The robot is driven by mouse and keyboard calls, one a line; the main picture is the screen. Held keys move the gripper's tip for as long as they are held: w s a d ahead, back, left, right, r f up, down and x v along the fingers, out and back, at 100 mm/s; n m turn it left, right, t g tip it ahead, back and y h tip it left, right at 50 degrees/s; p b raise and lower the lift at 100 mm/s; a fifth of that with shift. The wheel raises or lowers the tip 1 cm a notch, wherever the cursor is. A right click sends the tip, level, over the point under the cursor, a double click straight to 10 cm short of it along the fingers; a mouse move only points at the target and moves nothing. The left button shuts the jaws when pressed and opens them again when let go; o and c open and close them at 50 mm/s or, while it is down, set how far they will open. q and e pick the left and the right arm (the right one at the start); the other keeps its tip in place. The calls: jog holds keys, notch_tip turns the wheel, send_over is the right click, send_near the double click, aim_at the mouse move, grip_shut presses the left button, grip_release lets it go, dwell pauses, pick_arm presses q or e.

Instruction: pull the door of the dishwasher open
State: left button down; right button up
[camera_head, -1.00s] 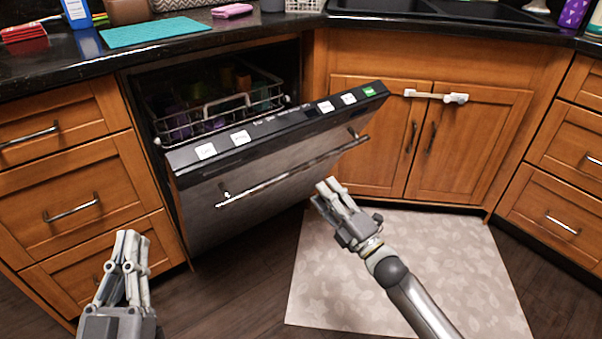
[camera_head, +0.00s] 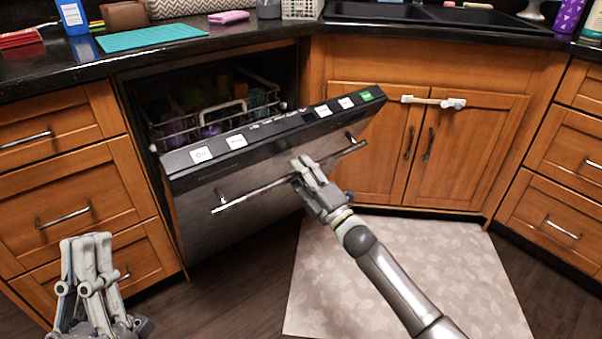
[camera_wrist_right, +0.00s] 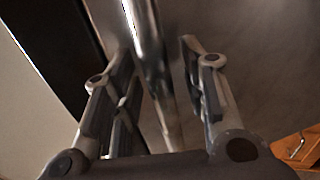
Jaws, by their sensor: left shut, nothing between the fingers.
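The dishwasher door (camera_head: 225,228) is partly open, tilted out at the top, with a rack showing behind it. Its metal bar handle (camera_head: 248,195) runs across the front. My right gripper (camera_head: 303,165) is at the right half of this handle. In the right wrist view its two fingers (camera_wrist_right: 155,65) are apart, with the handle bar (camera_wrist_right: 148,40) passing between them; neither finger is clearly pressed on it. My left gripper (camera_head: 86,242) is shut and empty at the lower left, in front of the drawers and apart from the door.
The dishwasher rack (camera_head: 220,115) holds several coloured items. Wooden drawers (camera_head: 75,190) stand left of the dishwasher. Cabinet doors with a white latch (camera_head: 432,102) are on the right. A pale mat (camera_head: 400,275) lies on the floor. The counter (camera_head: 60,62) above holds small items.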

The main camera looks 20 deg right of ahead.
grip_shut()
jog(key=shift+s+f, duration=0.1)
